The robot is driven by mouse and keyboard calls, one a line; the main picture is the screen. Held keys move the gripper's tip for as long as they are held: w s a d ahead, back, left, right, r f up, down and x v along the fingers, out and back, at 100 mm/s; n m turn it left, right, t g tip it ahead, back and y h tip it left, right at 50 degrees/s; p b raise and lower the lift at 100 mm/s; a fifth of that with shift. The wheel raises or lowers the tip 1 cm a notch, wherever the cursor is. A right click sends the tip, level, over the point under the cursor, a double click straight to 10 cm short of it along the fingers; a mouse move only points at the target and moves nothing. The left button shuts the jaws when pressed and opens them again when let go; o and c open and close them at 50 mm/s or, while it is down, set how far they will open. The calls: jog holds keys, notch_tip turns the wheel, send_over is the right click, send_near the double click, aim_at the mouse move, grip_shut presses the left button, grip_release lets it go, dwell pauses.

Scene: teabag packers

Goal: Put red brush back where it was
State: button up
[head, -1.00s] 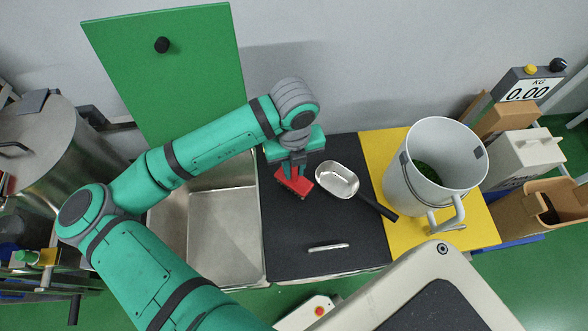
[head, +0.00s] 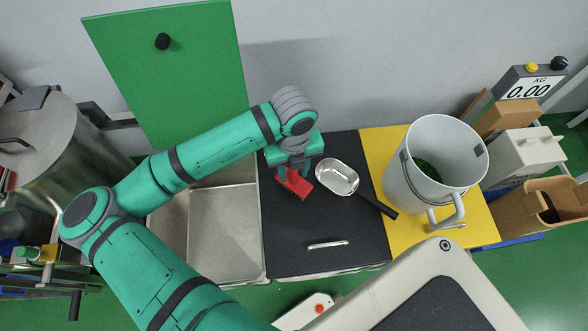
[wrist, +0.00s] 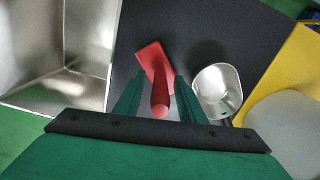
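The red brush (head: 298,187) is on the black worktop, between the steel sink and the metal scoop, under my gripper. In the wrist view its flat red head (wrist: 152,56) points away and its rounded handle (wrist: 160,98) points up toward the camera. My gripper (head: 293,170) is directly above the brush. Its two green fingers (wrist: 157,92) stand apart, one on each side of the handle, with gaps visible between them and it. The lower part of the handle is partly hidden in the head view.
A metal scoop (head: 336,177) with a black handle lies right of the brush. A grey bucket (head: 400,185) stands on the yellow surface (head: 375,150) further right. The steel sink (head: 225,225) is to the left. The black worktop (head: 300,228) in front is clear except for a small silver handle (head: 328,245).

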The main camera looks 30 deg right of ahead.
notch_tip(320, 180, up, 12)
jog(key=shift+r, duration=0.15)
dwell(0.3)
dwell(0.5)
